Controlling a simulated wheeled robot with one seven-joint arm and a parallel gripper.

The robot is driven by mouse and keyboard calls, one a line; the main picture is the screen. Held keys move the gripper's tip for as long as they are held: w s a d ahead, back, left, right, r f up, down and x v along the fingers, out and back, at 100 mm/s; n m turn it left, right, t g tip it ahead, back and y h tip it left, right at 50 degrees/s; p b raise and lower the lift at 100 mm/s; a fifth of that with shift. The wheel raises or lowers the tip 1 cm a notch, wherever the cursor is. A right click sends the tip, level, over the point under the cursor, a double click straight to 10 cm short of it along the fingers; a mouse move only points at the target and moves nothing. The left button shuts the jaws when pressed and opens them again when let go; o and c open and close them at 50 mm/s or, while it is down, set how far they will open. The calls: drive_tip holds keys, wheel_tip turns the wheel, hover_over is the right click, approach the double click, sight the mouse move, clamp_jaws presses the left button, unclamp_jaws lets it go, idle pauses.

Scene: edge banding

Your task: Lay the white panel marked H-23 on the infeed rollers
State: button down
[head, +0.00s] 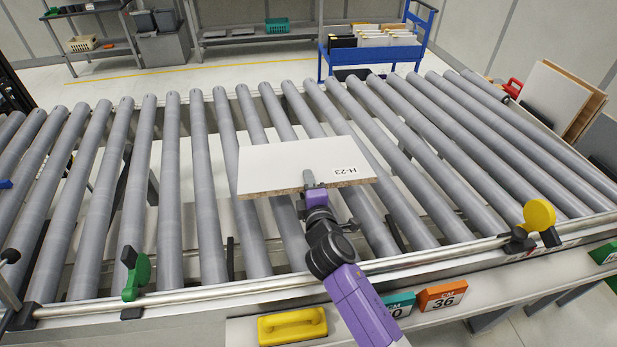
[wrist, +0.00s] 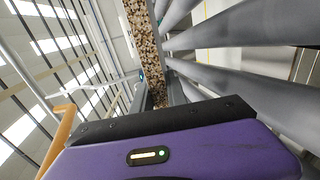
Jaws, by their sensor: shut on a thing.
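The white panel marked H-23 (head: 285,165) is over the middle of the infeed rollers (head: 205,200) in the head view, white face up, with its raw chipboard edge towards me. My gripper (head: 309,180) is shut on the near edge of the panel, close to the H-23 label. In the wrist view the panel's speckled chipboard edge (wrist: 146,40) runs up from my gripper, with the grey rollers (wrist: 235,45) to its right. I cannot tell whether the panel touches the rollers or is held just above them.
A front rail carries a green clamp (head: 136,273) and a yellow knob (head: 539,214). A yellow handled block (head: 292,326) and an orange 36 sign (head: 443,296) are on the near ledge. A blue cart (head: 372,50) stands behind. Rollers either side of the panel are clear.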

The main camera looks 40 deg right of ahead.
wheel_tip(320, 180, down, 7)
drive_tip(key=b, duration=0.6)
drive_tip(key=shift+w, duration=0.1)
idle(0.4)
drive_tip(key=c, duration=1.3)
unclamp_jaws()
drive_tip(key=shift+o, duration=0.3)
drive_tip(key=o, duration=0.4)
drive_tip(key=shift+a+f, duration=0.1)
drive_tip(key=shift+f, duration=0.2)
drive_tip(key=shift+c, duration=0.2)
drive_tip(key=o, duration=0.7)
drive_tip(key=shift+r, duration=0.1)
